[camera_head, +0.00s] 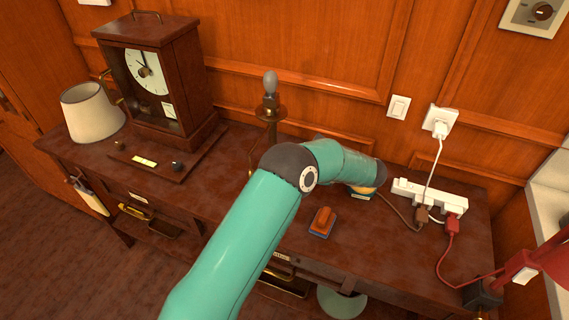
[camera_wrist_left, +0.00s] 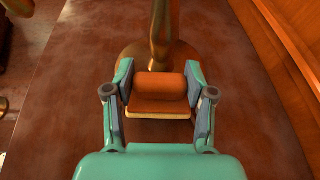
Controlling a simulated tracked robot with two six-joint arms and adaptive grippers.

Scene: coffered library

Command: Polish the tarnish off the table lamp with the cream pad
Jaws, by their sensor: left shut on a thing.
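The table lamp, a brass stand with a bare bulb (camera_head: 270,82), stands near the wall in the head view, its lower part largely behind my left arm. In the left wrist view its dull brown-gold stem (camera_wrist_left: 160,28) rises from a round base. My left gripper (camera_wrist_left: 160,98) is shut on the cream pad, which has an orange-brown handle block (camera_wrist_left: 160,87) and a thin cream edge (camera_wrist_left: 158,116). The pad is in front of the lamp base; I cannot tell whether they touch. My right gripper is not in view.
A blue-based pad with an orange handle (camera_head: 322,221) lies on the desk. Another yellow and blue item (camera_head: 361,193) is partly hidden by my arm. A clock (camera_head: 150,75), a cream lampshade (camera_head: 92,112), a power strip (camera_head: 428,194) and a red lamp (camera_head: 540,262) stand around.

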